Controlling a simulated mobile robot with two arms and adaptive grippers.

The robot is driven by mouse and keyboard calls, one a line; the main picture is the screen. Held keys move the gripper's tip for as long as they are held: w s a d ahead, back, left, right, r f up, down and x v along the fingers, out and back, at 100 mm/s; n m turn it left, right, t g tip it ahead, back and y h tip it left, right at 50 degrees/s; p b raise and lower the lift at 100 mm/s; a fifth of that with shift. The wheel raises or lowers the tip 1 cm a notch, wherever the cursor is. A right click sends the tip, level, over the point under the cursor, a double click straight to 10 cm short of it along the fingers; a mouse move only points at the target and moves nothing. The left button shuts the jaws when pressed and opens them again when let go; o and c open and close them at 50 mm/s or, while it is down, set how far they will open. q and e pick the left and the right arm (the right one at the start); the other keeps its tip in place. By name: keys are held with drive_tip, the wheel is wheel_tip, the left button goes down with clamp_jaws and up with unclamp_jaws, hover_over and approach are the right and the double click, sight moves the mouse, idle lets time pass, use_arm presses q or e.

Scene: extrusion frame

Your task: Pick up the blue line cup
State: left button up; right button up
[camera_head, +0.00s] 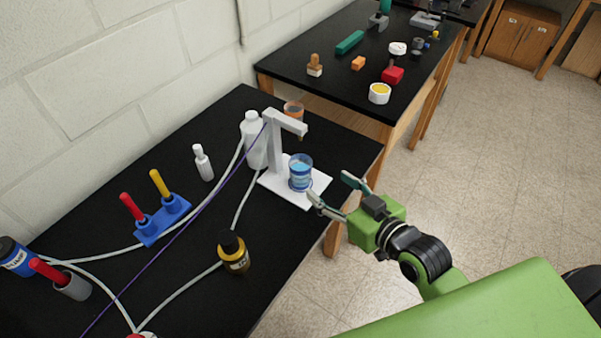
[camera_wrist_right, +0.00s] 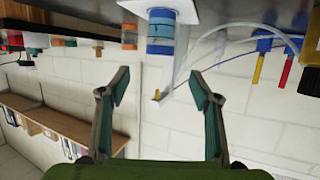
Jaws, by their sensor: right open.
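The blue line cup (camera_head: 301,171), clear with blue bands and blue liquid, stands upright on the white base (camera_head: 313,195) of a stand with an overhanging arm (camera_head: 287,122). In the right wrist view, which looks upside down, the cup (camera_wrist_right: 160,34) is at the top, beyond the fingertips and roughly between them. My right gripper (camera_head: 332,190) is open and empty, to the right of the cup and apart from it. Its two fingers also show in the right wrist view (camera_wrist_right: 162,84). My left gripper is not in view.
A white bottle (camera_head: 255,142) stands behind the stand, and an orange cup (camera_head: 293,110) is behind its arm. A dark yellow-labelled bottle (camera_head: 233,253) is nearer the front. A blue rack (camera_head: 163,218) and several tubes lie to the left. The black table's right edge is close to my gripper.

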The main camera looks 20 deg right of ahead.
drive_tip(key=p, duration=0.1)
approach(295, 159)
drive_tip(key=w, duration=0.2)
drive_tip(key=shift+p+x, duration=0.95)
drive_tip(key=shift+x, duration=1.3)
drive_tip(key=shift+w+a+f, duration=0.35)
drive_tip(key=shift+w+f, duration=0.05)
drive_tip(key=shift+f, duration=0.1)
drive_tip(key=c, duration=1.2)
